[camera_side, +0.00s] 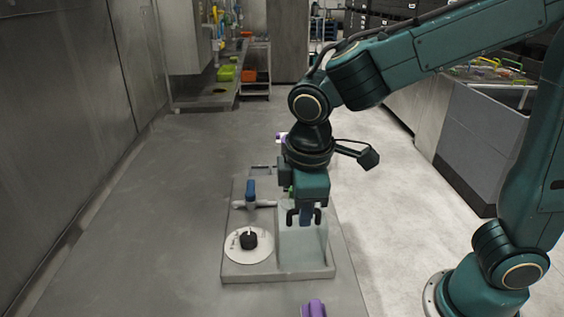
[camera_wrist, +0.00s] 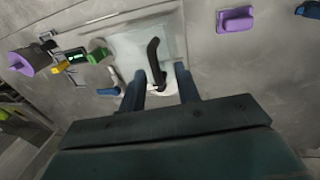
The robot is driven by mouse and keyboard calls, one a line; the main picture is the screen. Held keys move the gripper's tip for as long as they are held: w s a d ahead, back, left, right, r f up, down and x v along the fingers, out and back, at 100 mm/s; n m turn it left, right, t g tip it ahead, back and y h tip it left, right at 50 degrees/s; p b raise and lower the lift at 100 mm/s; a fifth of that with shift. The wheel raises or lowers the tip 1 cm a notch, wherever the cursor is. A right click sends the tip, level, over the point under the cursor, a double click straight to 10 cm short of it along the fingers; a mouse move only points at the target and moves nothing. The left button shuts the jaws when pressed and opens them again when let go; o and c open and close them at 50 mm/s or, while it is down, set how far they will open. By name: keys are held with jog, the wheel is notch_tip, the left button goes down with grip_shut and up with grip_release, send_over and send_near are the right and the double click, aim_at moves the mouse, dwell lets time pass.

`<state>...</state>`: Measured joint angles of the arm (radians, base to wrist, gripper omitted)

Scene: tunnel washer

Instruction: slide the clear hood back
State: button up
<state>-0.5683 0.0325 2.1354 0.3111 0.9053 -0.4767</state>
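The clear hood (camera_side: 302,248) is a pale see-through cover on the right half of a grey base plate (camera_side: 249,278). In the wrist view the hood (camera_wrist: 126,46) shows as a pale panel with a dark curved handle (camera_wrist: 153,55). My gripper (camera_side: 305,217) points down over the hood at its handle. In the wrist view the two blue fingers of my gripper (camera_wrist: 161,87) are apart. The near end of the handle lies between them, with a gap visible on each side. What is under the hood is unclear.
A white dial with a black knob (camera_side: 249,240) and a blue-handled valve (camera_side: 251,194) sit on the plate's left half. A purple object (camera_side: 314,309) lies in front. Green (camera_wrist: 96,57) and purple (camera_wrist: 29,62) parts show beside the hood. The floor at left is clear.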

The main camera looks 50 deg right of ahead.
jog(key=shift+r, duration=0.1)
notch_tip(320, 180, up, 13)
jog(key=s+a, duration=0.2)
jog(key=shift+r, duration=0.15)
dwell(0.5)
jog(key=shift+d, duration=0.1)
jog(key=s+d+f+m+t, duration=0.1)
jog(key=s+d+m, duration=0.1)
jog(key=d, duration=0.4)
jog(key=s+d+f+m+t, duration=0.1)
jog(key=s+d+m, duration=0.1)
jog(key=d, duration=0.4)
jog(key=s+d+f+m+t+y, duration=0.1)
jog(key=s+d+f+m+t, duration=0.1)
jog(key=s+f+m, duration=0.3)
jog(key=shift+s+d+y, duration=0.2)
jog(key=shift+s+y, duration=0.1)
jog(key=shift+s, duration=0.35)
